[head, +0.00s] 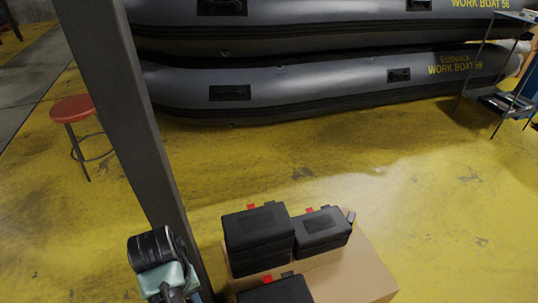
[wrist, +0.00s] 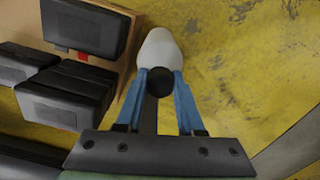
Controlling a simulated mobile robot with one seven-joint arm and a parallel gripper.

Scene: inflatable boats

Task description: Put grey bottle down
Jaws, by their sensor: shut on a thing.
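The grey bottle (wrist: 158,47) shows in the wrist view as a pale grey rounded body with a dark round end facing the camera. My gripper (wrist: 160,84) is shut on it, with one blue finger on each side of the dark end. Yellow floor shows behind the bottle, to the right of the cardboard box (wrist: 125,58). I cannot tell how high the bottle is. In the head view my arm's end is at the bottom left, and I cannot make out the bottle there.
In the head view, black cases (head: 258,232) stand on the cardboard box (head: 358,272), with bare cardboard at its right. A red stool (head: 72,108) stands at left, grey inflatable boats (head: 320,85) behind, a metal rack (head: 498,100) at right. The yellow floor (head: 430,190) between is clear.

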